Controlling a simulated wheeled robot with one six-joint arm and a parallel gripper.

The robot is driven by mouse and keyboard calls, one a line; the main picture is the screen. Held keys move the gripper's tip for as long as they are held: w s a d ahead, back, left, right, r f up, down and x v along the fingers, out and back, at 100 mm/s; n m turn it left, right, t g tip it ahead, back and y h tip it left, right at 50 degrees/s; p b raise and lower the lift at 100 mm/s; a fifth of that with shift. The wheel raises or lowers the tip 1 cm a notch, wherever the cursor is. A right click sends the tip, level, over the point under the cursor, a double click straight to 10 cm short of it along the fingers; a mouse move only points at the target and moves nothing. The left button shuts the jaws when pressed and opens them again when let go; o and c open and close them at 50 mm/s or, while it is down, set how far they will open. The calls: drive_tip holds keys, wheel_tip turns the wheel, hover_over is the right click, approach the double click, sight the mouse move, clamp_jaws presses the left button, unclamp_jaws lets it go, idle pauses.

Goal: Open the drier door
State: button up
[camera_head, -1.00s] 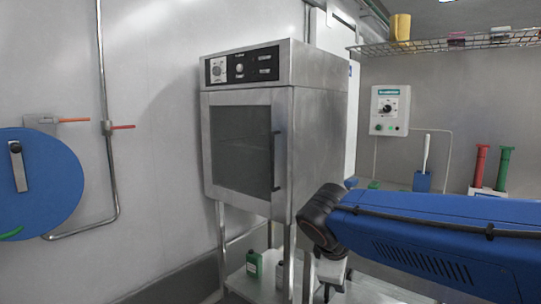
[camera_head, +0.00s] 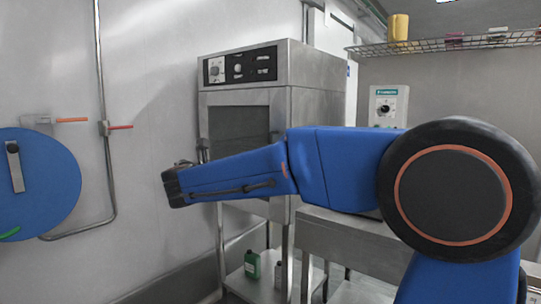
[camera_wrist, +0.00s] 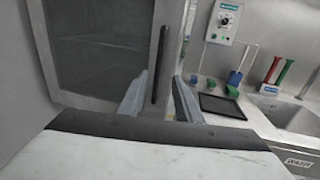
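The drier (camera_head: 318,115) is a steel cabinet on legs, with a dark window in its door (camera_head: 238,118). The door looks shut. Its upright black handle (camera_wrist: 161,65) shows in the wrist view at the door's right edge. My gripper (camera_wrist: 160,92) is open, with one grey finger on each side of the handle's lower part. I cannot tell whether either finger touches it. In the head view my arm crosses in front of the drier and hides the lower door and my fingers.
A green bottle (camera_head: 252,265) stands on the shelf under the drier. A control box (camera_head: 388,105) hangs on the wall to the right. A blue disc (camera_head: 45,190) and a pipe (camera_head: 105,110) are at the left. A wire shelf (camera_head: 450,44) is overhead.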

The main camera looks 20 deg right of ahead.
drive_tip(key=x, duration=1.7)
drive_tip(key=shift+w, duration=0.2)
drive_tip(key=shift+f, duration=0.1)
clamp_jaws()
